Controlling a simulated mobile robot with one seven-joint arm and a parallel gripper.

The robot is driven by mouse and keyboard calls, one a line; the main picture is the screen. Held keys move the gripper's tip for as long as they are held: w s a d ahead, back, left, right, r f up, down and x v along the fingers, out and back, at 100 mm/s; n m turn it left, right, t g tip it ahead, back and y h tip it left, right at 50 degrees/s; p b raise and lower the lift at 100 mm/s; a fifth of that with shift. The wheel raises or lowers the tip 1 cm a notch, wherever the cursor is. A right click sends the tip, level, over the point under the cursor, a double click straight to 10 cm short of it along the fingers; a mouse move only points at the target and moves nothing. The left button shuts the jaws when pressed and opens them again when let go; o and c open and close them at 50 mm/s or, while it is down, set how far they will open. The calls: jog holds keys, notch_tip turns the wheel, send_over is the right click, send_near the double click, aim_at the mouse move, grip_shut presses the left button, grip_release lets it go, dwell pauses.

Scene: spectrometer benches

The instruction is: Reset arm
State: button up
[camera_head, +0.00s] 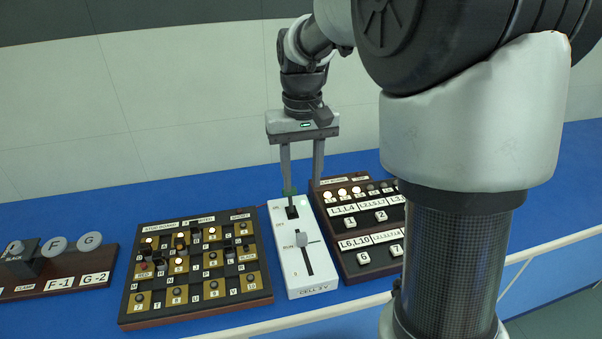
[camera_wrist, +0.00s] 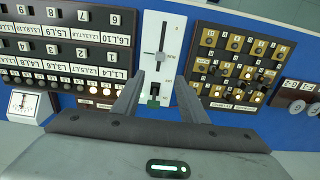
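My arm reaches over the blue bench from the right. My gripper (camera_head: 302,184) points down above the far end of a white switch box (camera_head: 318,284). Its two fingers are apart and nothing shows between them. In the wrist view, my gripper (camera_wrist: 159,80) also shows spread fingers, on either side of the box's far end. The box has a slotted lever with a grey knob (camera_head: 302,239) near the middle of its slot. A small dark switch (camera_head: 292,211) with a green part sits at the far end, close to the fingertips. I cannot tell whether a finger touches it.
A board of lit and unlit knobs (camera_head: 150,312) stands left of the box. A dark panel with numbered buttons (camera_head: 351,222) stands close on the right. A brown rack with round F and G tags (camera_head: 88,243) is at the far left. A clock-like dial (camera_wrist: 23,104) shows in the wrist view.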

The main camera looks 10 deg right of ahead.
jog(key=s+r+t+p, duration=0.2)
jog(key=s+r, duration=0.4)
jog(key=s, duration=0.3)
jog(key=s+r+t+p, duration=0.3)
jog(key=s+r+p, duration=0.2)
jog(key=s, duration=0.5)
jog(key=shift+r+t, duration=0.3)
jog(key=shift+r, duration=0.85)
jog(key=shift+s, duration=0.2)
